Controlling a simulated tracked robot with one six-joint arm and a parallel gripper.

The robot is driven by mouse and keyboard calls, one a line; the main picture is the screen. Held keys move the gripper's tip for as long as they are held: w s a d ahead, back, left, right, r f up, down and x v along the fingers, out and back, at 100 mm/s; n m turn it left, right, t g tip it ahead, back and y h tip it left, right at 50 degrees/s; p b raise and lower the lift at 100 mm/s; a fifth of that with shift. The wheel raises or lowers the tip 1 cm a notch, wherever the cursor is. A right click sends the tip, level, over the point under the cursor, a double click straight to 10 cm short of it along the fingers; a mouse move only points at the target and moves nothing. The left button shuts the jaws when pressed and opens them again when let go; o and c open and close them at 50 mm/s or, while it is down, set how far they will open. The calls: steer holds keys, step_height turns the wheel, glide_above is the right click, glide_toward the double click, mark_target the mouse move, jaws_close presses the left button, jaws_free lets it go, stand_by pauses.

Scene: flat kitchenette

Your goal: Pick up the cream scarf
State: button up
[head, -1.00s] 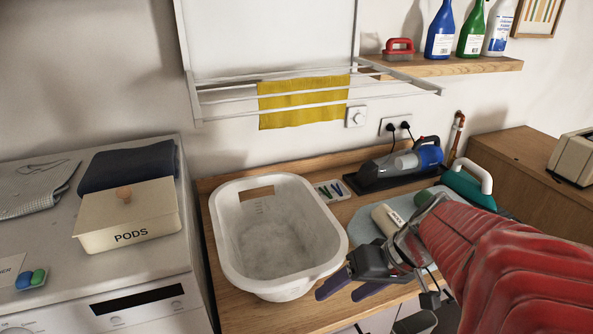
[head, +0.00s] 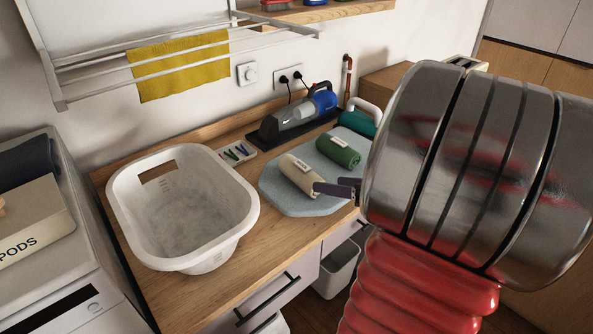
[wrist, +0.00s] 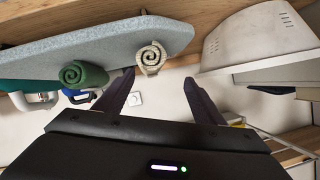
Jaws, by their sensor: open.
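The cream scarf (head: 300,176) is a rolled bundle with a white label band, lying on a pale blue-grey board (head: 278,206) on the wooden counter. Its spiral end (wrist: 152,58) shows in the wrist view, which is upside down. My gripper (head: 336,188) is open and empty near the scarf's front right end. In the wrist view the open jaws (wrist: 160,80) face the spiral end, with the scarf nearly between the fingertips' lines. My arm hides part of the board's right side in the head view.
A green rolled scarf (head: 338,151) lies beside the cream one on the board. A white basin (head: 124,205) stands to the left. A handheld vacuum (head: 290,122) and a teal jug (head: 357,122) are behind. A grey bin (head: 338,272) is below the counter.

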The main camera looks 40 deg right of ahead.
mark_target(320, 177)
steer(key=shift+s+d+r+t+h, duration=0.1)
steer(key=shift+s+d+t+h, duration=0.1)
steer(key=shift+d, duration=0.3)
steer(key=shift+s+d+r+t+h, duration=0.1)
steer(key=shift+d+h, duration=0.1)
steer(key=shift+d, duration=0.3)
steer(key=shift+f, duration=0.1)
steer(key=shift+x, duration=4.35)
steer(key=shift+w+a, duration=0.1)
steer(key=shift+x, duration=2.5)
steer(key=shift+f, duration=0.1)
steer(key=shift+c, duration=0.3)
